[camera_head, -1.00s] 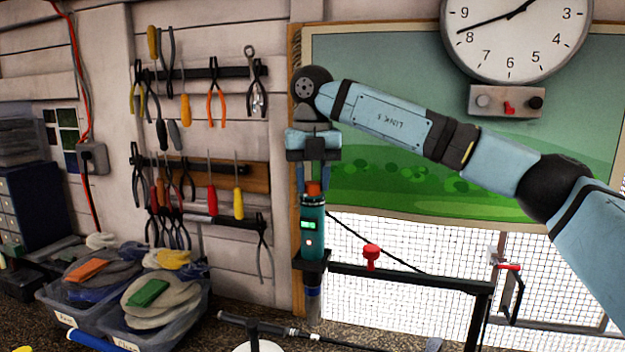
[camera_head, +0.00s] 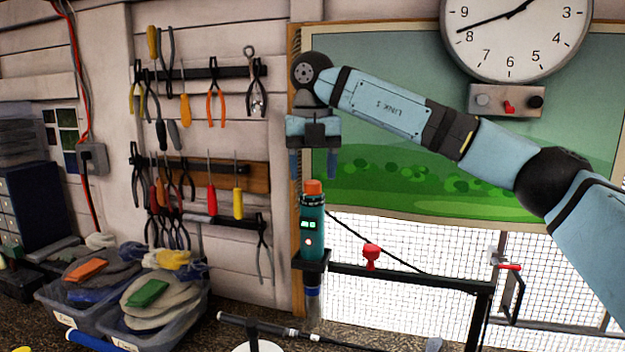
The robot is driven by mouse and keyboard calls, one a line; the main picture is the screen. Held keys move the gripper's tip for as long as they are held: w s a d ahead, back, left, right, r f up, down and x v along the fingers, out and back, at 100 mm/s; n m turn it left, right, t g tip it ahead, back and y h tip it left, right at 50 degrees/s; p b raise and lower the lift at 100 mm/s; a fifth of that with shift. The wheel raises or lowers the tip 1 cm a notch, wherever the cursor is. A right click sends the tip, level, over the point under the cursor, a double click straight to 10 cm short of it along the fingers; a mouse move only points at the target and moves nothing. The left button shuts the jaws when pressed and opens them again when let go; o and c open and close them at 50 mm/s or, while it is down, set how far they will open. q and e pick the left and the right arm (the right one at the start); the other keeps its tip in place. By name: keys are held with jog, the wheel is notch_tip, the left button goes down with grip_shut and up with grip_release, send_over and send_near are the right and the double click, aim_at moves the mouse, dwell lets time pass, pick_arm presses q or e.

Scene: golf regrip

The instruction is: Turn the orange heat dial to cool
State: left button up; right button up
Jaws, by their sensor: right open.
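The orange heat dial (camera_head: 313,187) sits on top of a teal heat tool (camera_head: 312,222), which stands upright in a black bracket (camera_head: 311,262). A small lit green display and a light show on the tool's front. My right gripper (camera_head: 314,165) points down above the dial, open and empty, with its two blue fingertips apart and clear of the dial by a small gap. The dial's markings are too small to read. My left gripper is not in view.
A black bar with a red knob (camera_head: 371,256) runs right from the bracket. A golf club (camera_head: 265,327) lies low in front. Tubs of rags (camera_head: 187,331) stand at the left; tools hang on the wall behind. A clock (camera_head: 514,38) hangs at the upper right.

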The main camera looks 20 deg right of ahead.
aim_at(312, 182)
notch_tip(312, 182, up, 12)
jog(key=shift+f, duration=0.15)
dwell(0.5)
